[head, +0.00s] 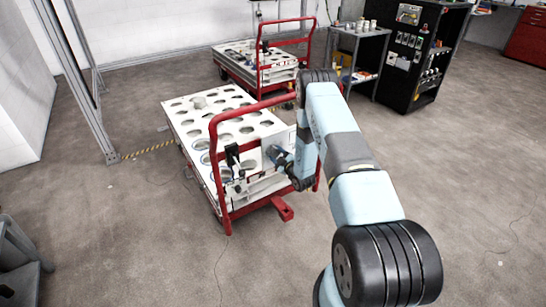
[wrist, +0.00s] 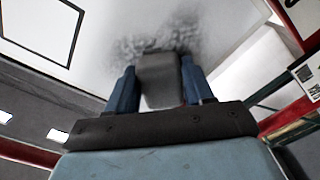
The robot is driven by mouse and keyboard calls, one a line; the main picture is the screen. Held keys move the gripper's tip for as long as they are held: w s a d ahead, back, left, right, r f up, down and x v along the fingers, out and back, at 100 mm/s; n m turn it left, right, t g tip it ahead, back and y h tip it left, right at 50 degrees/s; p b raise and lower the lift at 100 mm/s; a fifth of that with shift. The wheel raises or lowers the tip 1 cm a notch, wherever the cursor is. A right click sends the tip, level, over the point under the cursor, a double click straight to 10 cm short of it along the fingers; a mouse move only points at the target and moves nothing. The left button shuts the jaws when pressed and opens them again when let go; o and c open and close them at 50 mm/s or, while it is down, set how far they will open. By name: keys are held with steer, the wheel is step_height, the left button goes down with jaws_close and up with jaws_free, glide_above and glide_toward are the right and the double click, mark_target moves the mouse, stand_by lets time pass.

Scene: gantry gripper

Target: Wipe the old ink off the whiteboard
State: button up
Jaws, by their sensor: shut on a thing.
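The whiteboard (wrist: 105,18) fills the top of the wrist view as a pale panel. A dark grey, speckled ink smudge (wrist: 128,46) is on it, just beyond my fingertips. A black outlined rectangle shows on the pale surface at the upper left. My gripper (wrist: 160,80) is shut on a grey block-shaped eraser (wrist: 161,88), held between two blue fingers. The eraser's far end overlaps the smudge; whether it touches the board is hard to tell. In the head view my gripper (head: 276,153) is at a white panel on the cart's near end; the eraser is not clear there.
The white-topped cart (head: 181,128) with round holes has a red handle frame (head: 213,170) close to my arm. A second cart (head: 232,62), a grey side table (head: 358,42) and a black tool cabinet (head: 385,88) stand behind. The floor at right is clear.

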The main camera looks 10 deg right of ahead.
mark_target(284, 146)
steer(key=shift+w+d, duration=0.35)
steer(key=shift+d, duration=0.65)
steer(key=shift+w+d, duration=0.4)
steer(key=shift+d, duration=0.6)
steer(key=shift+w+d, duration=0.35)
steer(key=shift+d, duration=0.65)
steer(key=shift+s, duration=0.1)
steer(key=shift+v, duration=2.95)
steer(key=v, duration=0.3)
